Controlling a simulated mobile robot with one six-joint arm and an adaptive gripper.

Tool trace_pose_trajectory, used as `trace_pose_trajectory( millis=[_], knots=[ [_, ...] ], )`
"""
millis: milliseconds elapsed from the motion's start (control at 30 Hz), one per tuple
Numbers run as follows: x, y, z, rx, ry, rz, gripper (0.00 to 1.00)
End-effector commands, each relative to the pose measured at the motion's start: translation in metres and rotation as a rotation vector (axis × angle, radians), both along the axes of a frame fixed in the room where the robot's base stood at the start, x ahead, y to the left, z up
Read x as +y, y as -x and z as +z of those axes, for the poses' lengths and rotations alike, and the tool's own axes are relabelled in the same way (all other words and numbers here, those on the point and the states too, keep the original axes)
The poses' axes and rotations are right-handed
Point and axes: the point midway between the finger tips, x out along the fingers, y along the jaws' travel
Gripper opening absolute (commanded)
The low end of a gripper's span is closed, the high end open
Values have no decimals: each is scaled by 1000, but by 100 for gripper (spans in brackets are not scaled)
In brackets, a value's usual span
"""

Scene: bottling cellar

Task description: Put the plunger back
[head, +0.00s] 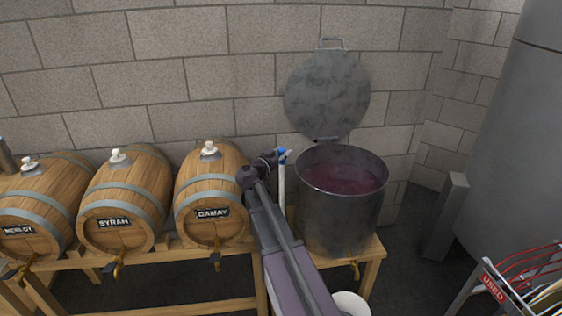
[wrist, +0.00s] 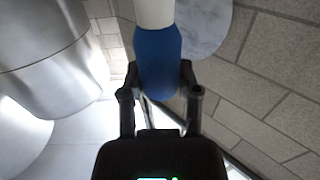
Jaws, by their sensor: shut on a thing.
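My gripper (head: 277,157) is shut on the blue grip. In the wrist view my gripper (wrist: 160,92) has its fingers on both sides of the blue grip (wrist: 157,58), and the white shaft (wrist: 154,12) runs out of the top of the picture. The open vat (head: 335,225) holds dark red liquid (head: 340,178); the shaft is just left of its rim.
Barrels marked Merlot (head: 35,205), Syrah (head: 125,200) and Gamay (head: 212,190) lie on a wooden stand (head: 190,254). A round grey lid (head: 327,95) stands raised behind the vat. A rack marked USED (head: 493,287) and a large steel tank (head: 520,150) are at right.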

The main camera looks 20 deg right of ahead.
Motion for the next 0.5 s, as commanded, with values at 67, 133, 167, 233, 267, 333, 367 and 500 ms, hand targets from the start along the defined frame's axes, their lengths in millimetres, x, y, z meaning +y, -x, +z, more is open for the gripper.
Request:
trace_pose_trajectory(
  millis=[67,133,167,233,267,333,367,500],
  knots=[
    [0,0,-11,0,1,0,0],
    [0,0,-15,0,1,0,0],
    [0,0,-17,0,1,0,0],
    [0,0,-20,0,1,-1,0],
    [-1,0,-21,0,1,-1,0],
    [-1,0,-23,0,1,-1,0],
    [-1,0,-23,0,1,-1,0],
    [-1,0,-22,0,1,-1,0]
  ],
)
